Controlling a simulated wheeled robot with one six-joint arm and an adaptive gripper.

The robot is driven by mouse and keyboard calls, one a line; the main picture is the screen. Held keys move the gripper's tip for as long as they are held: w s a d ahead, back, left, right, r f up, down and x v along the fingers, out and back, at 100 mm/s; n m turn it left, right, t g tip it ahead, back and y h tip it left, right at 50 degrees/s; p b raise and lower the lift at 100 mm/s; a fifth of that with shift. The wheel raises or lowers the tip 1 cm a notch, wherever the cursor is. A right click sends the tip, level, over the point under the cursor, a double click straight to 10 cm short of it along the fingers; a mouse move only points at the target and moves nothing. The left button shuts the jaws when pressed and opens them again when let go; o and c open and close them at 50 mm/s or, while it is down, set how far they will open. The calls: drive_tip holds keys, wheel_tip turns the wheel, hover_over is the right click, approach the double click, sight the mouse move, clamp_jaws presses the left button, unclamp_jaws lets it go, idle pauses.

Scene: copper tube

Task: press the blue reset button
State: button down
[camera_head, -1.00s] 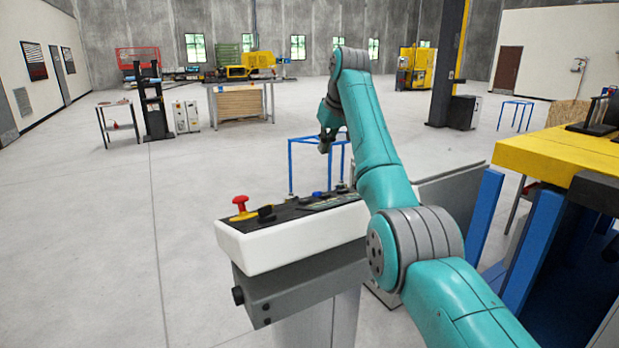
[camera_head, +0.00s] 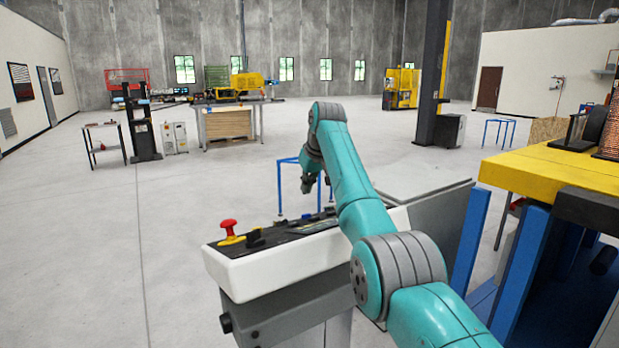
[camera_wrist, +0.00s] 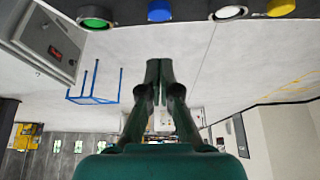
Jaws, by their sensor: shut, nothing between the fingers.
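The blue button (camera_wrist: 160,11) shows at the top edge of the wrist view, partly cut off. It sits between a green button (camera_wrist: 95,18) and a white button (camera_wrist: 230,13). My gripper (camera_wrist: 160,68) has its fingers together with nothing between them. In the wrist picture its tips lie below the blue button, apart from it. In the head view my gripper (camera_head: 307,188) hangs above the far side of the control panel (camera_head: 265,265). My arm covers part of the panel there, and I cannot clearly make out the blue button in that view.
A red mushroom button (camera_head: 229,226) stands up at the panel's left end. A yellow button (camera_wrist: 281,7) shows beyond the white one. A blue frame stand (camera_head: 281,185) is behind the panel. A yellow-topped bench (camera_head: 555,170) stands at right. Open floor lies left.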

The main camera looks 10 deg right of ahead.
sight(306, 216)
drive_tip(key=shift+x, duration=1.5)
drive_tip(key=shift+s+d+f, duration=0.1)
drive_tip(key=shift+s+f, duration=0.15)
drive_tip(key=shift+f, duration=0.35)
drive_tip(key=shift+s+f, duration=0.25)
drive_tip(key=shift+f, duration=0.3)
drive_tip(key=shift+s+d+f, duration=0.1)
drive_tip(key=shift+s+f, duration=0.15)
drive_tip(key=shift+f, duration=0.35)
